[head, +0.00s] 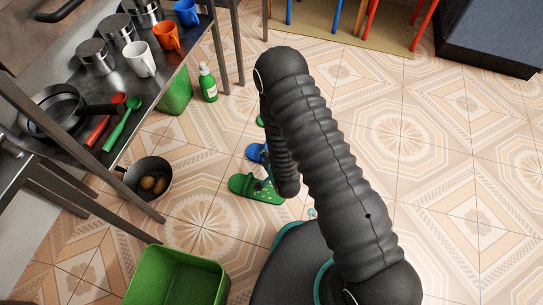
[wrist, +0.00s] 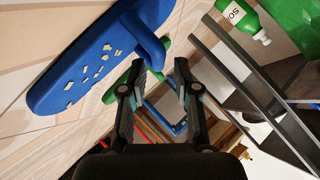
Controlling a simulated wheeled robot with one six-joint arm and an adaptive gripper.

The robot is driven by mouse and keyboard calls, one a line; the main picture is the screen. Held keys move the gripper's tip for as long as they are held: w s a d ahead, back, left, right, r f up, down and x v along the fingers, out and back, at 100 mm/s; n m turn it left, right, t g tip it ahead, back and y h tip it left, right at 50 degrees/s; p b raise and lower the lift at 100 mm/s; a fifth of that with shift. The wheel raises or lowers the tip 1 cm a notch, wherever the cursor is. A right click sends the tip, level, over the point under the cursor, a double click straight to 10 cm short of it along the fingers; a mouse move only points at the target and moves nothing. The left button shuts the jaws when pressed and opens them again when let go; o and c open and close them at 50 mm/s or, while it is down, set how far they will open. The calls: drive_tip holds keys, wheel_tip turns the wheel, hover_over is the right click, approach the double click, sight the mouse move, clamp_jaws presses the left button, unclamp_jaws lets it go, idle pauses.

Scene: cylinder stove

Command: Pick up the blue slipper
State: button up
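The blue slipper (head: 257,152) lies on the tiled floor, partly hidden behind my arm in the head view. In the wrist view the blue slipper (wrist: 82,68) is large at the upper left, with its strap close to my left fingertip. My gripper (wrist: 161,68) is open, and no slipper sits between its fingers. Whether a finger touches the slipper I cannot tell. My arm hides the gripper in the head view.
A green slipper (head: 250,187) lies nearer and another green piece (head: 260,121) farther off. A soap bottle (head: 208,83), a pan (head: 147,178) and a green bin (head: 176,277) stand left, by a metal table (head: 150,88). The floor to the right is clear.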

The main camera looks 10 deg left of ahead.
drive_tip(key=shift+b+x, duration=0.35)
drive_tip(key=shift+x, duration=2.05)
drive_tip(key=shift+d+f, duration=0.1)
clamp_jaws()
